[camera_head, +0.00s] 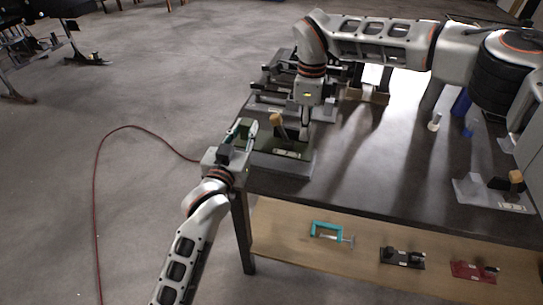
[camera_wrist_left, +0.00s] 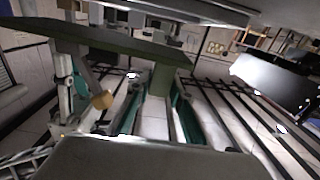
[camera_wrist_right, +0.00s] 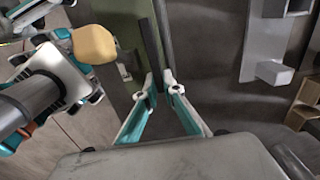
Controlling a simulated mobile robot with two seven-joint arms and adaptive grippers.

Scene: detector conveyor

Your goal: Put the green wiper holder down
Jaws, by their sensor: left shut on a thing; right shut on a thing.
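The green wiper holder (camera_head: 287,148) is a flat dark green plate with a wooden knob (camera_head: 276,121) on a dark stem. It lies level over a grey base (camera_head: 285,168) at the table's left end; whether it touches the base I cannot tell. My left gripper (camera_head: 244,128) is shut on a green block at its left side, seen close in the left wrist view (camera_wrist_left: 160,84). My right gripper (camera_head: 304,135) points down, shut on an upright dark part of the holder; the plate also shows in the right wrist view (camera_wrist_right: 120,25).
Grey fixtures (camera_head: 275,98) stand behind the holder. A grey plate with a wooden knob (camera_head: 492,191) sits at the right. The lower shelf (camera_head: 290,240) holds a teal clamp (camera_head: 328,231), a black holder (camera_head: 402,257) and a red holder (camera_head: 473,271). The table's middle is clear.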

